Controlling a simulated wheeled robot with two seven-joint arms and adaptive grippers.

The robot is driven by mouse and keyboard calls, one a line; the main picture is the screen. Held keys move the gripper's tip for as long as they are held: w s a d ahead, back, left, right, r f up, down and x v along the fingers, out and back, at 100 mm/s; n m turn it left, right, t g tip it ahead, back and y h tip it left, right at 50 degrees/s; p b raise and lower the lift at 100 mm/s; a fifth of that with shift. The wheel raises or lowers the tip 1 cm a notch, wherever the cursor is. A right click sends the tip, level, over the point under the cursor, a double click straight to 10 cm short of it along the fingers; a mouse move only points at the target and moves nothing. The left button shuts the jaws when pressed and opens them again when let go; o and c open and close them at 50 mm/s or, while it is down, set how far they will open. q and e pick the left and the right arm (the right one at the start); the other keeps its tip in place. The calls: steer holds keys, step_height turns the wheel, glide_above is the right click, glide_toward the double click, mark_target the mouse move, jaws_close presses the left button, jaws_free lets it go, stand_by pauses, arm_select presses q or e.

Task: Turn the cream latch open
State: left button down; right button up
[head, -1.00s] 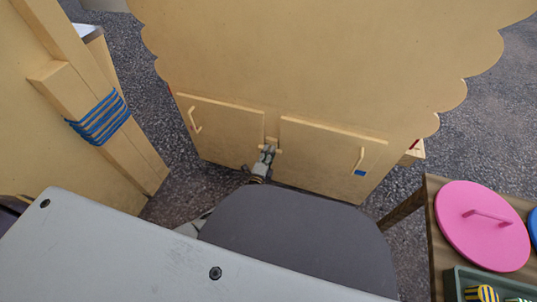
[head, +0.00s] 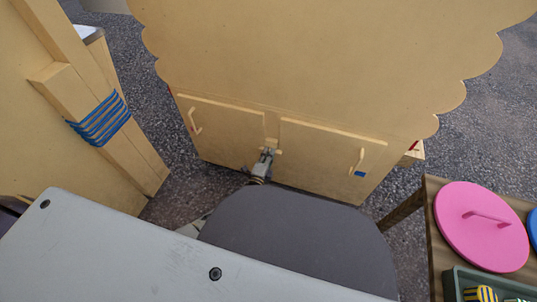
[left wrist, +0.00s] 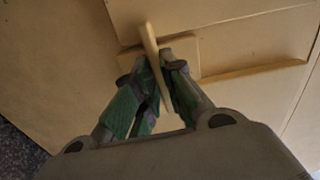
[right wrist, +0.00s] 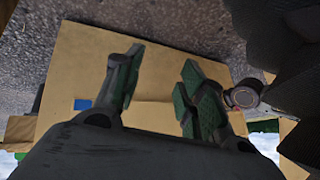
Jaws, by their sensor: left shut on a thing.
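The cream latch (head: 272,143) sits between the two low doors of the cream stall front, at their upper inner corners. My left gripper (head: 266,155) is at it, partly covering it in the head view. In the left wrist view the latch bar (left wrist: 150,42) is a thin cream strip running between the green-padded fingers of my left gripper (left wrist: 160,65), which are shut on it. It looks tilted there against the mount block behind it. My right gripper (right wrist: 158,68) has its fingers wide apart with nothing between them.
The left door (head: 222,130) and right door (head: 325,150) both look closed; each has a cream handle. A wooden table (head: 434,225) with a pink lid (head: 480,226) stands at right. A post with blue rope (head: 100,119) stands at left.

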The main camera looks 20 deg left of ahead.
steer(key=shift+r, duration=0.1)
arm_select(q)
steer(key=shift+f+n+p, duration=0.1)
steer(key=shift+n+p, duration=0.55)
steer(key=shift+n, duration=8.05)
arm_select(e)
steer(key=shift+s+d+r+g, duration=0.15)
steer(key=shift+r+g, duration=0.15)
steer(key=shift+r, duration=1.05)
arm_select(q)
steer(key=c, duration=1.5)
jaws_free()
arm_select(e)
steer(key=shift+d, duration=0.15)
